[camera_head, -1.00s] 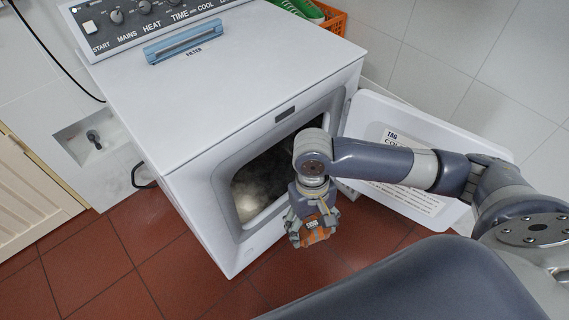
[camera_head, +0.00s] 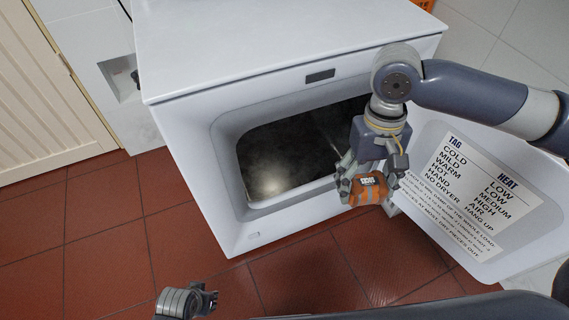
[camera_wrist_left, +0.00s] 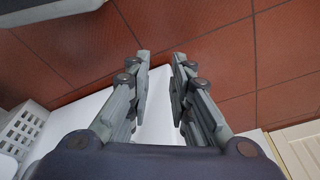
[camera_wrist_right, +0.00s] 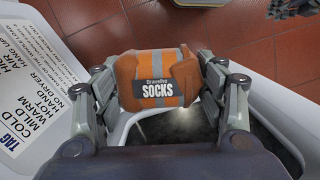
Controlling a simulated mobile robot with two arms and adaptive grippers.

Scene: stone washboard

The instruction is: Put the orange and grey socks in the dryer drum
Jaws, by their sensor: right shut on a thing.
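The folded orange and grey socks (camera_head: 369,194) have a dark label band. My right gripper (camera_head: 366,180) is shut on them and holds them in front of the right part of the dryer opening, outside the drum as far as I can tell. In the right wrist view the socks (camera_wrist_right: 155,65) sit between both fingers, with the opening's rim behind them. The dryer drum (camera_head: 285,155) is dark inside, with a bright patch low down; no laundry is clear in it. In the left wrist view my left gripper (camera_wrist_left: 160,58) is open and empty, above the floor.
The white dryer (camera_head: 205,190) stands on red floor tiles. Its door (camera_head: 485,205) is swung open to the right, close beside the right gripper, and carries a printed label. A white basket (camera_wrist_left: 20,130) shows at the left wrist view's edge. Floor before the dryer is clear.

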